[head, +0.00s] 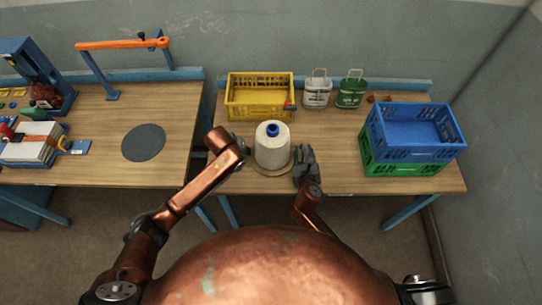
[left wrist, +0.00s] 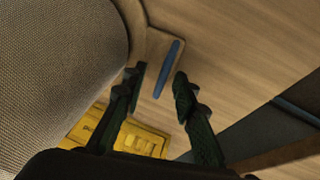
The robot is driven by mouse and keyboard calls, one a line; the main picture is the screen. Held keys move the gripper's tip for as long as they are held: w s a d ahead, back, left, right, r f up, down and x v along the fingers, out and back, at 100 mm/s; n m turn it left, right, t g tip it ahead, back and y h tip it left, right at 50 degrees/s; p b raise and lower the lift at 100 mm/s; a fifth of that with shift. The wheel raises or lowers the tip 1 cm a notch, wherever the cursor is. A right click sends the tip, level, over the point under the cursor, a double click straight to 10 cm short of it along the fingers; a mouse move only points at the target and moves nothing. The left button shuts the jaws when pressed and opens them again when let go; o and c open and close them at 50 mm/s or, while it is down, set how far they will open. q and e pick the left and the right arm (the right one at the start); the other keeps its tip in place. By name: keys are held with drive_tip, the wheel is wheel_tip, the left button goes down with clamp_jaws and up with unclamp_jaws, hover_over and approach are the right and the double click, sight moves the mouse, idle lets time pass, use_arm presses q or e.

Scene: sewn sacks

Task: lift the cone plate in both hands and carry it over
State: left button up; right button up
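The cone plate (head: 262,171) is a thin tan board on the right table, mostly hidden under a large pale thread cone (head: 272,150) with a blue top. The cone stands upright. In the left wrist view the cone (left wrist: 55,70) fills the left side, and a blue grip bar (left wrist: 168,68) lies on the plate's tab. My left gripper (left wrist: 160,72) is open, with the bar showing between its fingers; I cannot tell whether it touches. My right gripper (head: 304,150) is at the cone's right side, fingers apart, over the plate's right edge.
A dark round mat (head: 143,143) lies on the left table, across a narrow gap between the tables. A yellow crate (head: 260,113) stands behind the cone, stacked blue and green crates (head: 413,135) at right. An orange-topped blue frame (head: 110,70) stands back left.

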use_arm(q)
drive_tip(key=shift+f, duration=0.15)
use_arm(e)
drive_tip(key=shift+w, duration=0.2)
use_arm(q)
drive_tip(key=shift+c, duration=0.6)
use_arm(e)
drive_tip(key=shift+c, duration=0.5)
use_arm(q)
clamp_jaws()
use_arm(e)
clamp_jaws()
use_arm(q)
drive_tip(key=shift+w+r, duration=0.15)
drive_tip(key=shift+r, duration=0.05)
use_arm(e)
drive_tip(key=shift+r, duration=0.2)
